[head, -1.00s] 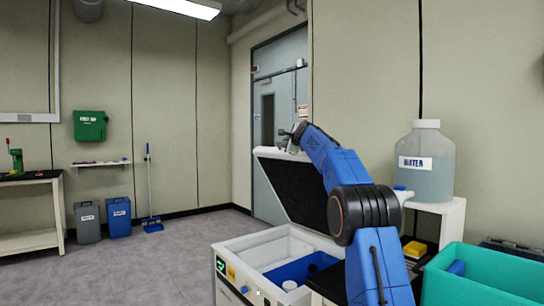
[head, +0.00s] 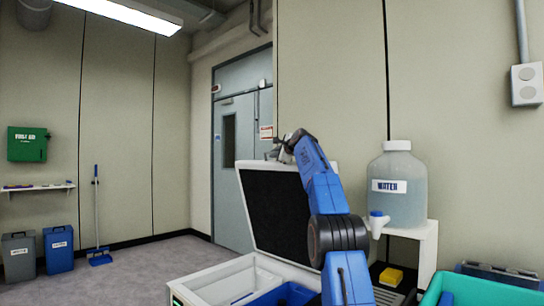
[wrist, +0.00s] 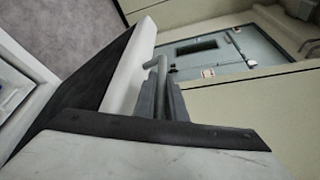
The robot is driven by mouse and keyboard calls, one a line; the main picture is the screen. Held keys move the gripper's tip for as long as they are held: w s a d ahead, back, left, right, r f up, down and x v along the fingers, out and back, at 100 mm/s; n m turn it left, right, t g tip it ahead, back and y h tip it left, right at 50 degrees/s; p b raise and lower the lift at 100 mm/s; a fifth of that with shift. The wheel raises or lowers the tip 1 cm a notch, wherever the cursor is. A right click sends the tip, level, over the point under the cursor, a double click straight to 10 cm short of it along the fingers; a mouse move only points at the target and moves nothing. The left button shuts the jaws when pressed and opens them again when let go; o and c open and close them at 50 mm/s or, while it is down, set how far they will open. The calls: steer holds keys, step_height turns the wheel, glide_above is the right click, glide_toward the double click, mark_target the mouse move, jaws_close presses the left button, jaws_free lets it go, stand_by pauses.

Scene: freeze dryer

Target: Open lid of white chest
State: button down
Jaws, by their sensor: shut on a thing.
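The white chest (head: 190,287) stands low in the head view, its front cut off by the lower edge. Its lid (head: 275,208) is raised steeply, with the dark underside facing the open chest. My gripper (head: 284,150) is at the lid's top edge. In the wrist view my gripper (wrist: 170,100) is shut on the lid's grey handle (wrist: 162,68), beside the white lid edge (wrist: 135,72). Inside the chest a white compartment and a blue one (head: 285,295) show in part. My blue arm covers the lid's right side.
A water jug (head: 398,190) stands on a white stand (head: 425,245) right of the lid. A teal bin (head: 470,290) is at the lower right. A grey door (head: 235,170) is behind the lid. Open floor (head: 150,265) lies to the left, with a blue bin (head: 59,250) by the wall.

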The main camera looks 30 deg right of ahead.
steer(key=c, duration=1.8)
jaws_free()
steer(key=shift+s, duration=0.1)
steer(key=s+r, duration=0.1)
steer(key=s, duration=0.4)
steer(key=s+r, duration=0.1)
steer(key=s, duration=1.1)
steer(key=shift+a+r, duration=0.35)
steer(key=shift+r, duration=0.05)
steer(key=shift+s, duration=0.1)
